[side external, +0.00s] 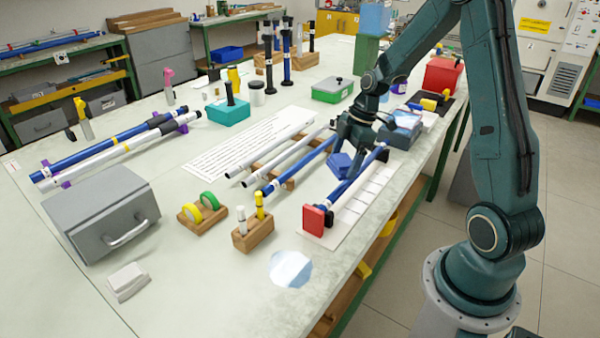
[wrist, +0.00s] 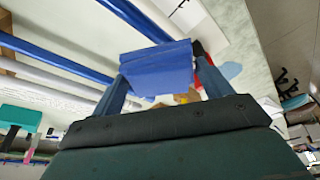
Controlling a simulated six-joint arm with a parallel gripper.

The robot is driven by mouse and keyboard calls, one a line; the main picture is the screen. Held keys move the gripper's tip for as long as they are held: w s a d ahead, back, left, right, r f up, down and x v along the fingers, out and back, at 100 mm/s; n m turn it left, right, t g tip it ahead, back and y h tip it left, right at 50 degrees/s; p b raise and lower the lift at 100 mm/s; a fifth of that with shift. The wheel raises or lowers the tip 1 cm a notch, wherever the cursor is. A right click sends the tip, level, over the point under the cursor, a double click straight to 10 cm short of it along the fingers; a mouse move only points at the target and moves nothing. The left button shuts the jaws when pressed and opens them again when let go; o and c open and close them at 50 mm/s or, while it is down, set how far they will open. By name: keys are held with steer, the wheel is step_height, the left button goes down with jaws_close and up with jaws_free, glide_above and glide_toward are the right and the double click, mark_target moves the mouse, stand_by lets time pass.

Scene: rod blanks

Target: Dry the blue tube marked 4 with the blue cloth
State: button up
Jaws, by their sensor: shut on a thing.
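My gripper (side external: 350,142) is shut on the blue cloth (side external: 340,166), a folded blue pad. In the wrist view the cloth (wrist: 157,68) sits between my two fingers. A blue tube (side external: 350,186) lies just below and beside the cloth, with its near end at a red block (side external: 314,220) on a white marked board. Another blue tube (side external: 300,166) lies to its left on wooden supports. I cannot read a 4 on either tube. I cannot tell whether the cloth touches a tube. In the wrist view a blue tube (wrist: 133,17) passes behind the cloth.
White tubes (side external: 283,156) lie left of the blue ones. A wooden block with markers (side external: 252,234), tape rolls (side external: 203,209) and a grey box (side external: 103,215) stand nearer the camera. More tubes (side external: 120,150) rest at the left. A clear puddle-like patch (side external: 290,268) lies at the front edge.

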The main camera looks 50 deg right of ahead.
steer(key=shift+r, duration=1.55)
